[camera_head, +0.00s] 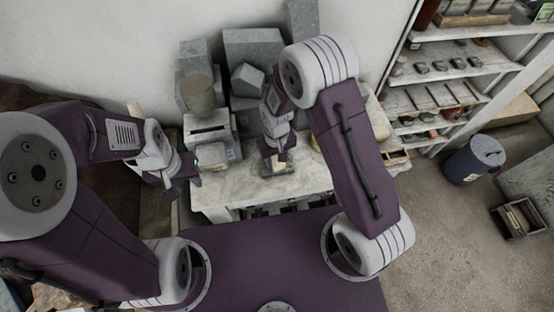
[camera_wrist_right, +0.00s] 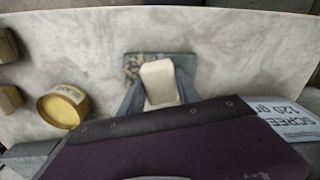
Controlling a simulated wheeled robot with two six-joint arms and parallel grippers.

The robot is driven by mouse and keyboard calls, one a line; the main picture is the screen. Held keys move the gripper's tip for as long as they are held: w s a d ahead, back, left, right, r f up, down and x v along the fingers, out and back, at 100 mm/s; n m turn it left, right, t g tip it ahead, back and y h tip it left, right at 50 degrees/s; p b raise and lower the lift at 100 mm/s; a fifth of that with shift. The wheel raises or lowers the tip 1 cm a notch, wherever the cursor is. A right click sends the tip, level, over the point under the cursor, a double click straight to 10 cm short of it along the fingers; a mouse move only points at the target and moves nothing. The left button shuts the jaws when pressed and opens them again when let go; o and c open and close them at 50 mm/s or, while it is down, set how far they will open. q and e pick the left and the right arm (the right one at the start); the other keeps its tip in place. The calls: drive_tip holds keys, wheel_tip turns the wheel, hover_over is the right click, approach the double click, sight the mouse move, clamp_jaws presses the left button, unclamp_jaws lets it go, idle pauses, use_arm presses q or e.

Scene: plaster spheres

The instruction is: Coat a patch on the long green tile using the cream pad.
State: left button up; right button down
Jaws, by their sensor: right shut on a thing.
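The cream pad (camera_wrist_right: 159,82) is in the right wrist view, upright between the two fingers of my right gripper (camera_wrist_right: 160,94). My right gripper is shut on it. A grey-green tile (camera_wrist_right: 184,62) lies on the pale worktop right behind and under the pad, with a mottled darker patch at its left end. The pad hides part of the tile, and I cannot tell whether they touch. In the head view my right gripper (camera_head: 275,162) is low over the worktop.
The pale worktop (camera_head: 235,190) has free room around the tile. Grey blocks (camera_head: 252,47) stand against the wall. Shelves (camera_head: 450,62) and a blue bin (camera_head: 474,160) are at right.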

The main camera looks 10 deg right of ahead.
sight(281, 172)
drive_tip(key=shift+s+d, duration=0.2)
drive_tip(key=shift+s, duration=0.6)
drive_tip(key=shift+s+d, duration=0.2)
drive_tip(key=shift+s, duration=0.7)
drive_tip(key=shift+w+a, duration=0.15)
drive_tip(key=shift+w, duration=0.5)
drive_tip(key=shift+w+a, duration=0.1)
drive_tip(key=shift+w, duration=0.35)
drive_tip(key=shift+w+a, duration=0.2)
drive_tip(key=shift+w, duration=0.35)
drive_tip(key=shift+s, duration=0.1)
